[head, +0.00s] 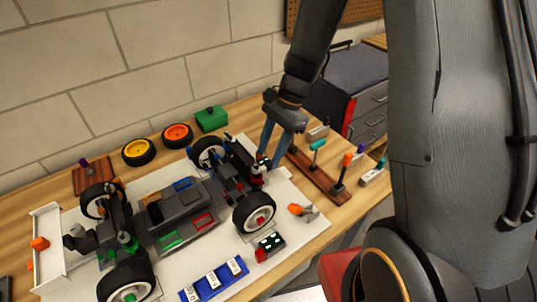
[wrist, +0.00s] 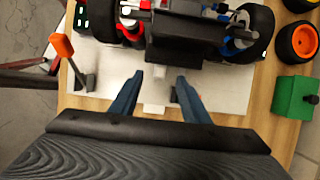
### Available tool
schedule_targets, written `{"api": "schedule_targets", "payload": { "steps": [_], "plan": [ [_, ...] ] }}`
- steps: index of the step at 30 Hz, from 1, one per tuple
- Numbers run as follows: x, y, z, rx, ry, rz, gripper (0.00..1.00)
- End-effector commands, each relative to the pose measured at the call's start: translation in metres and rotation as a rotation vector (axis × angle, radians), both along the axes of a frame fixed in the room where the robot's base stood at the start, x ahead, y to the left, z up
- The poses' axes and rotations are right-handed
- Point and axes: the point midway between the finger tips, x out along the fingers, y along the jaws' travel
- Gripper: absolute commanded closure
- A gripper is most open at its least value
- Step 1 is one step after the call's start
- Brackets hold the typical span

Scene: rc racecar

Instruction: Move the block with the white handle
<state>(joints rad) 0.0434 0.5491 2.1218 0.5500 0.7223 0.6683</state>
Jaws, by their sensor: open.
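In the wrist view, a dark block (wrist: 186,42) sits at the end of the car. A small pale piece (wrist: 159,82), which looks like its white handle, sticks out from its near edge. My gripper (wrist: 159,75) is open, with one blue finger on each side of this pale piece; I cannot tell whether either finger touches it. Another small white piece (wrist: 154,108) lies nearer, between the fingers. In the head view, my gripper (head: 270,161) is low beside the right end of the RC car (head: 180,207). The fingers and car parts hide the handle there.
A brown rack (head: 318,178) with upright tools stands right of my gripper. A green box (head: 211,119), yellow wheel (head: 138,152) and orange wheel (head: 177,136) lie behind the car. A blue tray (head: 214,280) lies in front. The wall is close behind the table.

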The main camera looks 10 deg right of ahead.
Motion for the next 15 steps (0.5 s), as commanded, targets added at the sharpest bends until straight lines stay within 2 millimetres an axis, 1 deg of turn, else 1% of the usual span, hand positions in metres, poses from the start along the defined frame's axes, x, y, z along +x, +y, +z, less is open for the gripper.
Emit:
{"api": "schedule_targets", "payload": {
  "steps": [10, 15],
  "plan": [
    [0.000, 0.001, -0.001, 0.001, 0.003, -0.002, 0.58],
    [-0.003, 0.006, -0.013, 0.002, 0.005, 0.001, 0.58]
  ]
}}
